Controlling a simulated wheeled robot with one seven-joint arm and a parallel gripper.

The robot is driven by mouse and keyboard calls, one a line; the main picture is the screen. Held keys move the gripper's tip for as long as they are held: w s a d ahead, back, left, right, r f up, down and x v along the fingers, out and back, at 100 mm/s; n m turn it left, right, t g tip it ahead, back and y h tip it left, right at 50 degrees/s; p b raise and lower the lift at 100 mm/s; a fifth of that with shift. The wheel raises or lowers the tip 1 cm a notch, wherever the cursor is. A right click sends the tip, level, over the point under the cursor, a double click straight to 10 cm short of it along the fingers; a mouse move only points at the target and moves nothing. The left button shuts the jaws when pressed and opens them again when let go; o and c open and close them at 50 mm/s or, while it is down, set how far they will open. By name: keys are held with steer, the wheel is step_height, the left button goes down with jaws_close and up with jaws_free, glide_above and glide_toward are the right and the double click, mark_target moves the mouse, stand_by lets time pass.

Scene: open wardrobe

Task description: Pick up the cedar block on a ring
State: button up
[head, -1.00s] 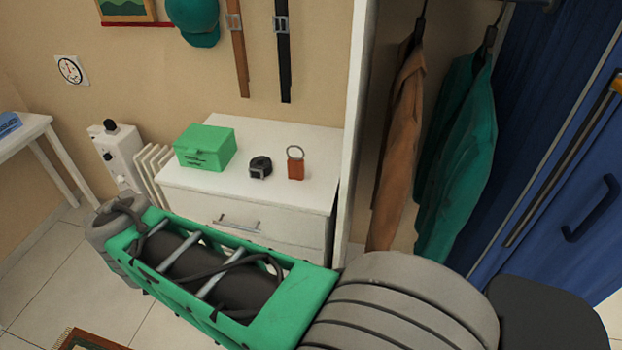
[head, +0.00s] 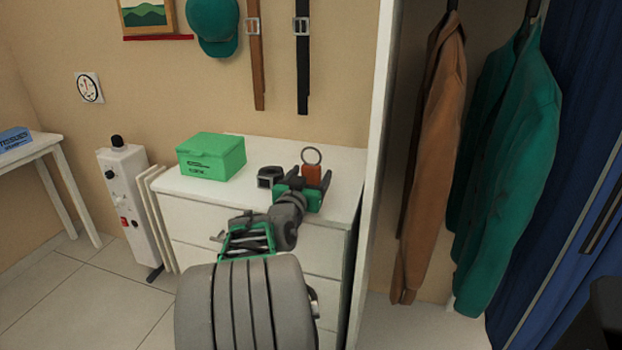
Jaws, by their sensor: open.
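The cedar block (head: 312,173) is a small reddish-brown block with a metal ring (head: 311,155) standing up from its top. It rests on the white top of the chest of drawers (head: 345,160), near the right side. My gripper (head: 315,182) is open and just in front of the block, its fingers pointing toward it. The lower part of the block is hidden behind my gripper. I cannot tell whether the fingers are on either side of the block or touching it.
A dark rolled item (head: 270,177), perhaps a belt, lies just left of my gripper. A green box (head: 211,157) stands further left on the top. The white wardrobe side panel (head: 380,120) rises to the right, with brown (head: 430,160) and green (head: 510,150) jackets beyond.

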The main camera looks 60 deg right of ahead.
steer(key=shift+d, duration=0.55)
steer(key=shift+w, duration=0.1)
steer(key=shift+c, duration=0.4)
steer(key=c, duration=1.4)
